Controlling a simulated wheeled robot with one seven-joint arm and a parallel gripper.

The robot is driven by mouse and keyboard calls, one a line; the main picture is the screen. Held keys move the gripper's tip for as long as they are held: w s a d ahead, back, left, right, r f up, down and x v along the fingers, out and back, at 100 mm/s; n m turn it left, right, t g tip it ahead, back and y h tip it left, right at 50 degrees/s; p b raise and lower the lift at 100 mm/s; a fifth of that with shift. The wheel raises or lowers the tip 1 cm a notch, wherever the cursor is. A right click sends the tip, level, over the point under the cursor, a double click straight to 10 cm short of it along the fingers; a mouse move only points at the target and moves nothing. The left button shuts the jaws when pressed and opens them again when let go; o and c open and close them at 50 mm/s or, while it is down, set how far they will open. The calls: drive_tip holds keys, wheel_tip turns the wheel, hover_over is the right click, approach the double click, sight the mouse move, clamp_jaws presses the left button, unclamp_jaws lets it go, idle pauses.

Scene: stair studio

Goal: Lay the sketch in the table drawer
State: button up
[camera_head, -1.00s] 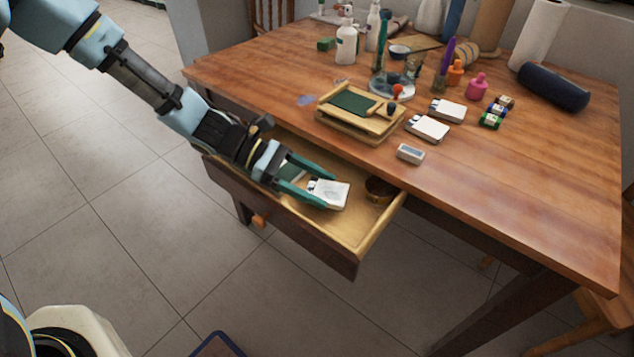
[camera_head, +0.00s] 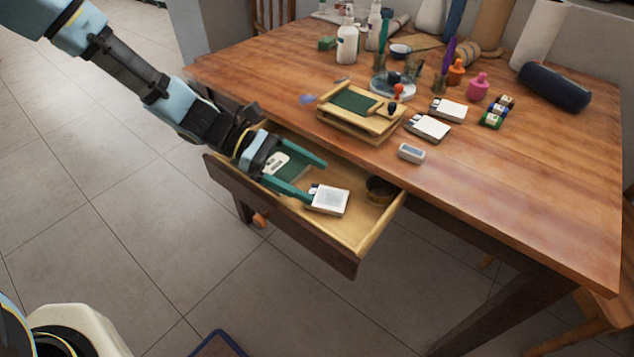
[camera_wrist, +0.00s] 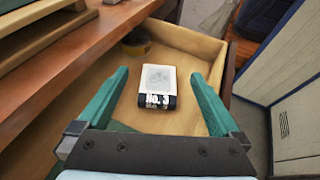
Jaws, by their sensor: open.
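The table drawer (camera_head: 356,244) is pulled open below the tabletop. In the wrist view the sketch lies beyond and between the fingertips (camera_wrist: 158,80), touching neither. Two similar white pads (camera_head: 428,127) (camera_head: 448,110) lie on the tabletop.
A round brown pot (camera_head: 380,189) stands in the drawer's far corner, and a green item (camera_head: 290,166) lies inside under my gripper. The drawer's near right floor is bare.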

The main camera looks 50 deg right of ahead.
drive_tip(key=v, duration=0.9)
drive_tip(key=shift+w+r+b, duration=0.15)
drive_tip(key=shift+w+b, duration=0.05)
drive_tip(key=shift+b, duration=0.1)
drive_tip(key=w+a+m+t+y, duration=0.2)
drive_tip(key=w+a+t, duration=0.3)
drive_tip(key=a, duration=0.5)
drive_tip(key=w+a+m+t+y, duration=0.1)
drive_tip(key=w+a+t, duration=0.2)
drive_tip(key=w+a, duration=0.5)
drive_tip(key=w+a+r+m+t+y, duration=0.1)
drive_tip(key=a+r+t, duration=0.2)
drive_tip(key=a, duration=0.6)
drive_tip(key=w+a+r+m+t+y, duration=0.1)
drive_tip(key=a+r+t, duration=0.2)
drive_tip(key=a, duration=0.7)
drive_tip(key=shift+w+a+r+m, duration=0.2)
drive_tip(key=shift+a+r+m, duration=0.15)
drive_tip(key=shift+r, duration=0.3)
wheel_tip(320, 180, up, 8)
drive_tip(key=p, duration=0.8)
